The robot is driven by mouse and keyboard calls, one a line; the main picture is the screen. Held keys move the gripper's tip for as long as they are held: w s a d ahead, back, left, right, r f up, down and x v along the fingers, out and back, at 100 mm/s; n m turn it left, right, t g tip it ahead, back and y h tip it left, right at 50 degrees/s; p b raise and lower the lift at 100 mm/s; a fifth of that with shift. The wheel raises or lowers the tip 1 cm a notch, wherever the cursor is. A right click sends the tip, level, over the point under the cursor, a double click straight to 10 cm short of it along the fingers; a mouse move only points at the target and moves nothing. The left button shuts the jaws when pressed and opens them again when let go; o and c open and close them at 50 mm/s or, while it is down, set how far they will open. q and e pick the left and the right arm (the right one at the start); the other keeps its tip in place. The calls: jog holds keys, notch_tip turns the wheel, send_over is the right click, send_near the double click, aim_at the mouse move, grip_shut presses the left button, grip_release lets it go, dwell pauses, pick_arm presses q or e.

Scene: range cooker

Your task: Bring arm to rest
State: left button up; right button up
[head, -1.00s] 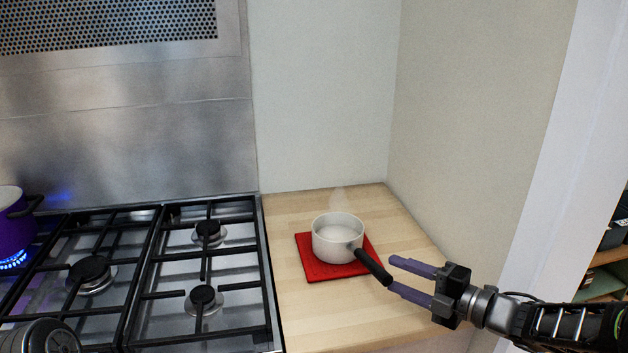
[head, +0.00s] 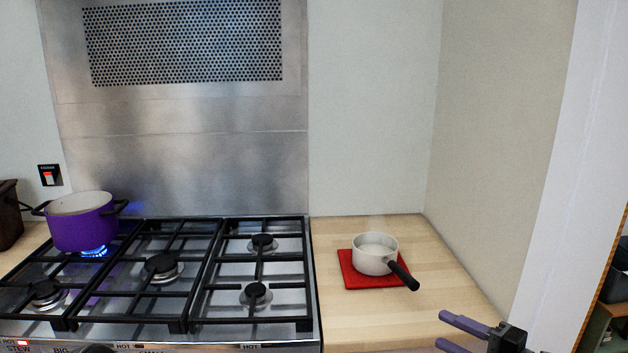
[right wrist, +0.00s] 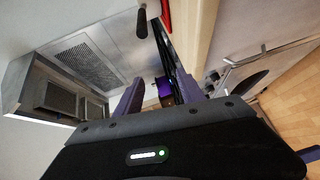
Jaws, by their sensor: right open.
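My right gripper (head: 456,333) is at the lower right of the head view, past the counter's front right part. Its two purple fingers are apart with nothing between them. The right wrist view shows the same open fingers (right wrist: 158,102). A white saucepan (head: 375,254) with a black handle (head: 403,275) stands upright on a red mat (head: 361,281), steaming faintly. The gripper is apart from the handle, to its lower right. The handle's end also shows at the top of the right wrist view (right wrist: 141,24). My left gripper is not in view.
A purple pot (head: 83,228) stands over a lit blue flame at the back left of the gas hob (head: 207,272). The other visible burners are bare. The wooden counter (head: 447,281) is clear around the mat. A wall (head: 498,130) bounds it on the right.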

jog(key=w+d+f+m+t+h, duration=0.1)
jog(key=w+d+f+m+h, duration=0.15)
jog(key=d+f+m, duration=0.35)
jog(key=w+d+f+m+h, duration=0.1)
jog(key=f+m+h, duration=0.25)
jog(key=m, duration=0.55)
jog(key=s+a+f+m+g+h, duration=0.1)
jog(key=s+a+f+m+g, duration=0.2)
jog(key=f, duration=0.4)
jog(key=s+a+f+m+h, duration=0.1)
jog(key=a+f+m, duration=0.1)
jog(key=f+m, duration=0.45)
jog(key=s+a+f+m+g+y, duration=0.1)
jog(key=s+a+f+g, duration=0.4)
jog(key=s+a+f, duration=0.4)
jog(key=s+a+f+m+g, duration=0.1)
jog(key=s+a+f+g, duration=0.4)
jog(key=s+a+f, duration=0.5)
jog(key=s+a, duration=0.1)
jog(key=s, duration=0.5)
jog(key=shift+a+y, duration=0.3)
jog(key=shift+y, duration=0.1)
